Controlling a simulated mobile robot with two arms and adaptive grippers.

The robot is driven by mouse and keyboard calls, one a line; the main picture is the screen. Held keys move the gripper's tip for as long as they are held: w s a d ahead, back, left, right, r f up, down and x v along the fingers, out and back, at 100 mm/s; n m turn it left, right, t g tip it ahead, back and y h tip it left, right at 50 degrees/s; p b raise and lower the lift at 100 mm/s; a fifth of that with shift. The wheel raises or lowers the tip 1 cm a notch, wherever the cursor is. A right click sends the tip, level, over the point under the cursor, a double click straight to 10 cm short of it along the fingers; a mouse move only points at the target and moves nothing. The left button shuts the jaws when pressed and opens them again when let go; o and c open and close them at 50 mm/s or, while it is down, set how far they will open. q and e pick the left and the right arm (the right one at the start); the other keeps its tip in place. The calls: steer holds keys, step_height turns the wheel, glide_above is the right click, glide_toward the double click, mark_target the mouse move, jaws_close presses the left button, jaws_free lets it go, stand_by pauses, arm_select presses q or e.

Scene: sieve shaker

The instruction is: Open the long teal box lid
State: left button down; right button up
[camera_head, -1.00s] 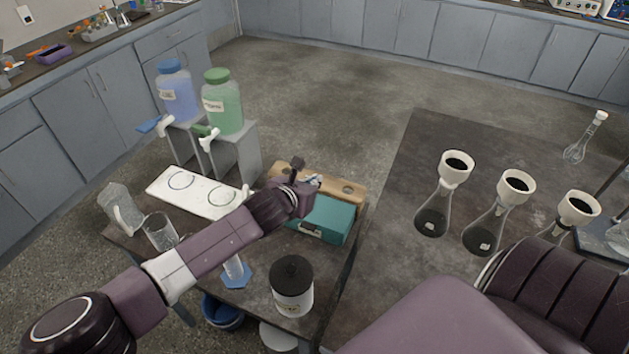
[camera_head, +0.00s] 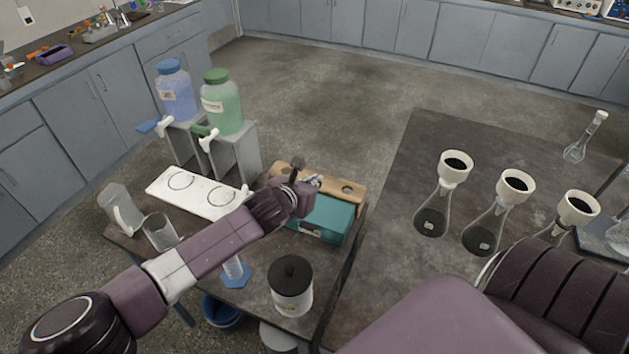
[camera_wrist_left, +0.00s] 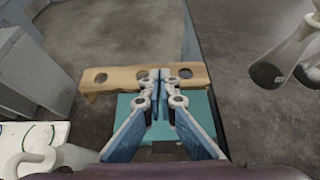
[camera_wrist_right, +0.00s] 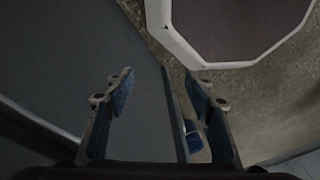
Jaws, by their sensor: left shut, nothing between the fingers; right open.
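The long teal box (camera_head: 325,222) stands on the small dark table, with a light latch or handle on its front side. Its lid looks closed. In the left wrist view the teal lid (camera_wrist_left: 200,107) lies below and around the fingers. My left gripper (camera_head: 316,182) is over the box's far edge, beside the wooden rack; its fingertips (camera_wrist_left: 165,76) are together with nothing between them. Whether they touch the lid cannot be told. My right gripper (camera_wrist_right: 160,80) is open and empty, away from the box; it is not visible in the head view.
A wooden rack (camera_head: 347,190) with holes lies right behind the box. A black-lidded jar (camera_head: 291,287), a white plate (camera_head: 160,186) and glass beakers (camera_head: 160,232) share the table. Blue and green bottles (camera_head: 222,105) stand behind. Flasks with funnels (camera_head: 436,215) are on the right table.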

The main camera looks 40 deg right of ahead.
arm_select(q)
steer(key=v, duration=1.2)
arm_select(e)
steer(key=f+n, duration=0.1)
steer(key=s+d+n, duration=0.1)
steer(key=n, duration=0.1)
steer(key=shift+f+g+h, duration=0.35)
steer(key=shift+g+h, duration=0.05)
arm_select(q)
steer(key=shift+w+a+f, duration=0.1)
steer(key=shift+w+a, duration=0.05)
arm_select(e)
steer(key=shift+a, duration=0.1)
